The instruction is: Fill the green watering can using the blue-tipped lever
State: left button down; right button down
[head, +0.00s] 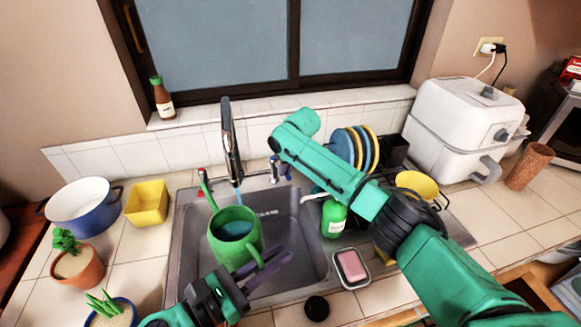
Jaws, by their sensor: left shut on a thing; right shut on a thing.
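The green watering can (235,248) is held upright over the left part of the sink, under the tall faucet (230,140). A thin bluish stream runs from the faucet toward its opening, and bluish water shows inside. My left gripper (270,266) is shut on the can's handle at its lower right. My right gripper (281,170) is at the back of the sink, right of the faucet, shut on the blue-tipped lever (273,159). The lever is mostly hidden by the gripper and arm.
A red-tipped lever (201,171) is left of the faucet. A green soap bottle (334,218) and a sponge dish (351,268) are at the sink's right. A blue-white pot (82,206), yellow container (147,203) and potted plants (79,266) crowd the left counter.

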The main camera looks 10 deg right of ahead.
jog(key=shift+s+a+m+h, duration=0.15)
jog(key=shift+a+m+h, duration=0.45)
jog(key=shift+a+m, duration=0.85)
jog(key=shift+d+m, duration=0.2)
jog(key=shift+m, duration=0.05)
jog(key=c, duration=0.8)
grip_release()
jog(key=shift+c, duration=0.2)
jog(key=shift+r, duration=0.1)
jog(key=v, duration=1.2)
jog(key=shift+a, duration=0.1)
